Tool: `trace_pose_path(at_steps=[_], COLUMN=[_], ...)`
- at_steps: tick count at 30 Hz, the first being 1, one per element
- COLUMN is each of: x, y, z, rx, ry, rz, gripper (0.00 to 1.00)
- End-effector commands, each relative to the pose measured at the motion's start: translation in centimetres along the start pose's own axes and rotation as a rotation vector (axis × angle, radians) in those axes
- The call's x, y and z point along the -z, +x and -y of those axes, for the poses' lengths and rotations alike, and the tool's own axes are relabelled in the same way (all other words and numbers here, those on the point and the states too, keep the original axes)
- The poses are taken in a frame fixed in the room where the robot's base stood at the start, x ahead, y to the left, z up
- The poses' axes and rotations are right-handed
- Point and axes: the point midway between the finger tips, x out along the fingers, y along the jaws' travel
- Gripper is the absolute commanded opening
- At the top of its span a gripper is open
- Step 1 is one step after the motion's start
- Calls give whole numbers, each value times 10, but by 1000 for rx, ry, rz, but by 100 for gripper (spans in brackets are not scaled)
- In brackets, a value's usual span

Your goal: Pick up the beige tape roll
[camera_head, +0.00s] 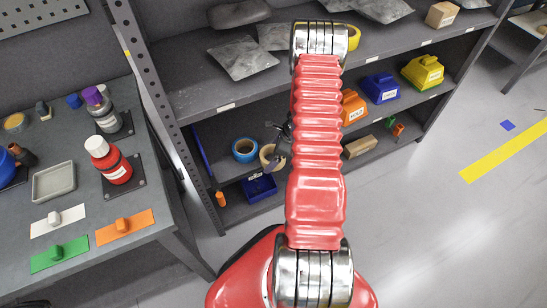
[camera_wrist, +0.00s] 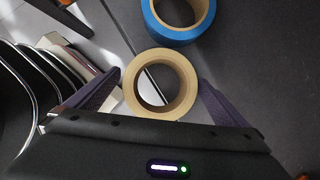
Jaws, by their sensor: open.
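The beige tape roll (camera_wrist: 160,55) lies in the middle of the wrist view, its open hole facing the camera. My gripper (camera_wrist: 160,78) is open, with one dark finger on each side of the roll. The fingertips look close to its outer rim; I cannot tell whether they touch it. In the head view the beige tape roll (camera_head: 264,159) is on the middle shelf, partly hidden by my gripper (camera_head: 279,146) and close to my red arm.
A blue tape roll (camera_wrist: 182,36) lies right beside the beige one. A blue bin (camera_head: 259,187) is below in the head view. An orange bin (camera_head: 352,107) stands right of my arm. The upper shelf (camera_head: 200,95) is above. A workbench (camera_head: 75,200) with bottles is at left.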

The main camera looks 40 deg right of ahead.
Motion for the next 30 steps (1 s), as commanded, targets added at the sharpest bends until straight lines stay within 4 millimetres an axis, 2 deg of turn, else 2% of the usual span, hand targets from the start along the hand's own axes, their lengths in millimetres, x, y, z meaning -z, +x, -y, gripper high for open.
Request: trace_pose_path(at_steps=[16, 30], x=[0, 0], y=[0, 0], z=[0, 0], rx=[1, 1], ry=[0, 0], rz=[0, 0], gripper=[99, 66])
